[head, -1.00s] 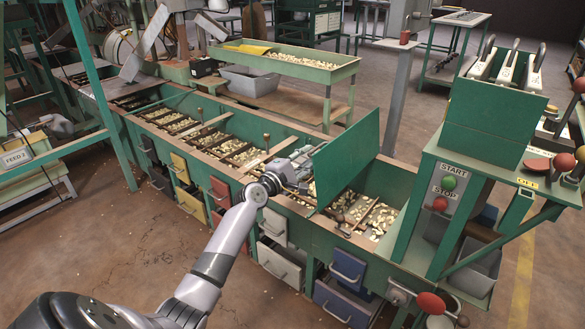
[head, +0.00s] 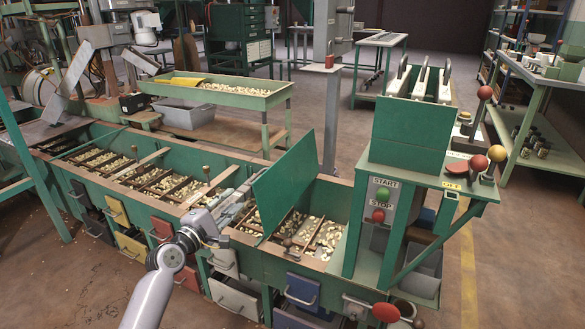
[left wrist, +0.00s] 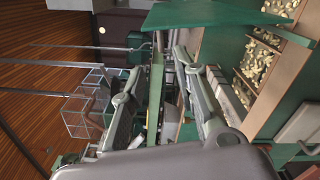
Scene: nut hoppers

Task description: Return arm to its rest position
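My left arm comes up from the bottom of the head view. Its grey gripper (head: 240,205) is over the front edge of the green hopper row (head: 262,262), just left of a raised green lid (head: 285,185). In the left wrist view the two fingers of this gripper (left wrist: 160,80) stand apart with nothing held between them. The green lid (left wrist: 215,14) shows at the top of that view, with nut compartments to its right. The fingertips are hard to make out in the head view. My right arm and gripper are not in view.
Coloured drawers, including a red one (head: 187,278), line the hopper front. A START/STOP panel (head: 381,200) and a red ball-ended lever (head: 386,312) stand to the right. A green tray of nuts (head: 225,95) is behind. Open floor lies at lower left.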

